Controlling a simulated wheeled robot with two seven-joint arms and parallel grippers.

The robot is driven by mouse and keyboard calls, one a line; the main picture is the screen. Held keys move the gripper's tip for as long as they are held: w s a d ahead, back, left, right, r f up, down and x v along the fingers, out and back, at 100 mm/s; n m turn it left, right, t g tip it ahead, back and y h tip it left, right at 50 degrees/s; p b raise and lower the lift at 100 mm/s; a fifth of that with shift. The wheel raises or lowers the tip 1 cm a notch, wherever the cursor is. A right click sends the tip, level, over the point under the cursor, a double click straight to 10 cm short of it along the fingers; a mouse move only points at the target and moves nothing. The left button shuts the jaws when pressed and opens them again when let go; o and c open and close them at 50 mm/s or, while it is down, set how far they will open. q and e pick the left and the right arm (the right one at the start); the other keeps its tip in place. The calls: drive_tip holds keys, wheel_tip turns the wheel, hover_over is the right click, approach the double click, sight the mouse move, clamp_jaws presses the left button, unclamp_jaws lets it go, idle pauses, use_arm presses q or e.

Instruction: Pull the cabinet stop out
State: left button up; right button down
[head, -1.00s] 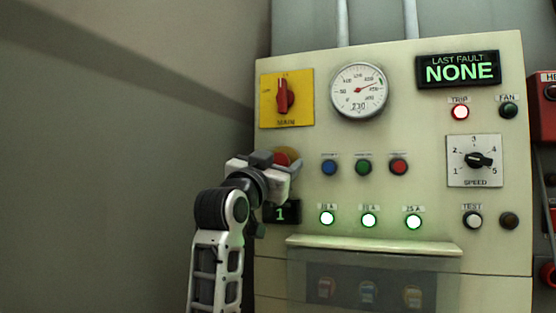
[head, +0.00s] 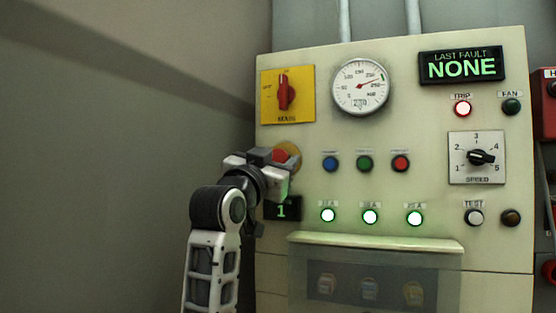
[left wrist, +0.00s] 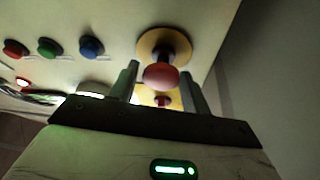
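The cabinet stop is a red mushroom knob (left wrist: 161,76) on a round yellow plate (left wrist: 166,47). In the head view the red knob (head: 280,155) and its yellow plate show partly, behind my left gripper (head: 270,173). In the left wrist view the fingers of my left gripper (left wrist: 162,88) stand apart, one on each side of the knob. They look open, with a narrow gap beside the knob; whether either touches it I cannot tell. My right gripper is in neither view.
The cream cabinet front (head: 400,140) carries a yellow main switch (head: 287,95) above the stop. Blue, green and red buttons (head: 365,163) sit to the right. A small display reading 1 (head: 282,209) is just below my gripper. A ledge (head: 375,243) juts out lower down.

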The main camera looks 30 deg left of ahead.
use_arm(q)
drive_tip(key=shift+o, duration=0.7)
drive_tip(key=shift+s, duration=0.15)
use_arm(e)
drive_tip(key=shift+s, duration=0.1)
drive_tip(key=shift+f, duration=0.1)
use_arm(q)
drive_tip(key=shift+s+f, duration=0.1)
drive_tip(key=shift+s, duration=0.15)
drive_tip(key=b+v, duration=0.3)
drive_tip(key=v, duration=1.2)
drive_tip(key=shift+s, duration=0.2)
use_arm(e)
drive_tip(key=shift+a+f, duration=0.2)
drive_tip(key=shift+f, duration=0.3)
use_arm(q)
drive_tip(key=shift+d, duration=0.1)
